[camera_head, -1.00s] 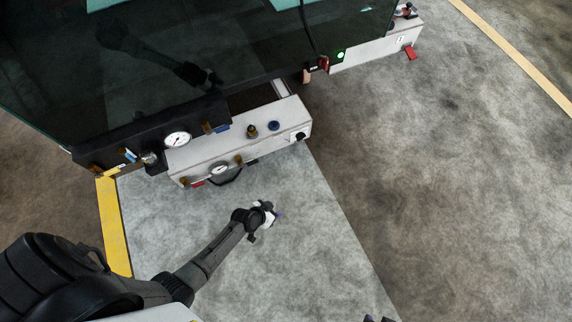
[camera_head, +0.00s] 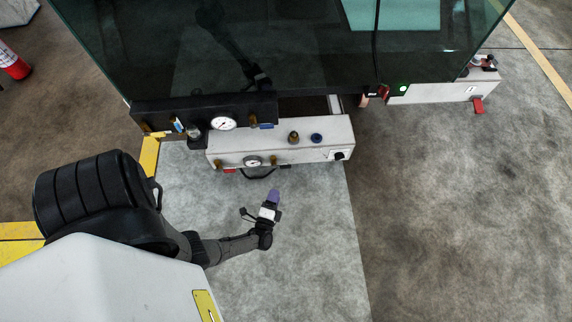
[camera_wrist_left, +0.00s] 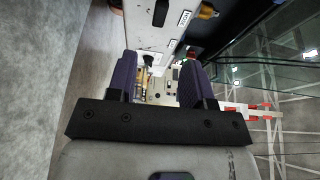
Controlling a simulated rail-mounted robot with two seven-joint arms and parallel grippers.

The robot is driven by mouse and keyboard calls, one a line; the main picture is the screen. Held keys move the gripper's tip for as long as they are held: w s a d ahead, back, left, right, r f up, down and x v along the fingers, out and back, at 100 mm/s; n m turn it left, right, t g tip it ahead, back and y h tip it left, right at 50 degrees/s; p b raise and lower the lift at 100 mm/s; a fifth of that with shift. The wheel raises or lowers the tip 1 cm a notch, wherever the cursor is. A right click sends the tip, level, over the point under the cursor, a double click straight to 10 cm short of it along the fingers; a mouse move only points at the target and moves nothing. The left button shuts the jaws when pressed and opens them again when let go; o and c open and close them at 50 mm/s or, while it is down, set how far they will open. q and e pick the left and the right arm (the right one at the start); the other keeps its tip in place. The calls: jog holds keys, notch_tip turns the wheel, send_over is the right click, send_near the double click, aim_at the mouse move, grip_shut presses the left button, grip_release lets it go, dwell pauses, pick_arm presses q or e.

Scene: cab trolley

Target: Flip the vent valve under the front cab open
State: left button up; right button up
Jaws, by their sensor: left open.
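My left gripper (camera_head: 274,194) is open and empty, its purple fingers just in front of the white box (camera_head: 318,133) under the glass cab. The white box carries a gauge (camera_head: 253,161), brass fittings (camera_head: 274,160), a small red handle (camera_head: 229,170) and a black knob (camera_head: 339,155). On the dark block (camera_head: 154,108) to its left are another gauge (camera_head: 222,123) and blue handles (camera_head: 179,126). I cannot tell which of these is the vent valve. My right gripper is out of view.
The glass cab (camera_head: 300,50) overhangs the boxes. A black hose (camera_head: 258,175) loops below the white box. A second white box (camera_head: 440,92) with a red lever (camera_head: 478,105) stands at right. A fire extinguisher (camera_head: 13,62) is far left. Floor at right is clear.

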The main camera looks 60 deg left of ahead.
aim_at(285, 168)
pick_arm(q)
jog(key=b+x, duration=0.2)
jog(key=x, duration=0.4)
jog(key=b+x, duration=0.3)
jog(key=x, duration=0.3)
jog(key=shift+w+d+f, duration=0.15)
jog(key=shift+d+f, duration=0.05)
jog(key=shift+b+x, duration=0.4)
jog(key=shift+x, duration=0.55)
jog(key=shift+r, duration=0.15)
jog(key=shift+c, duration=0.5)
jog(key=c, duration=0.7)
grip_shut()
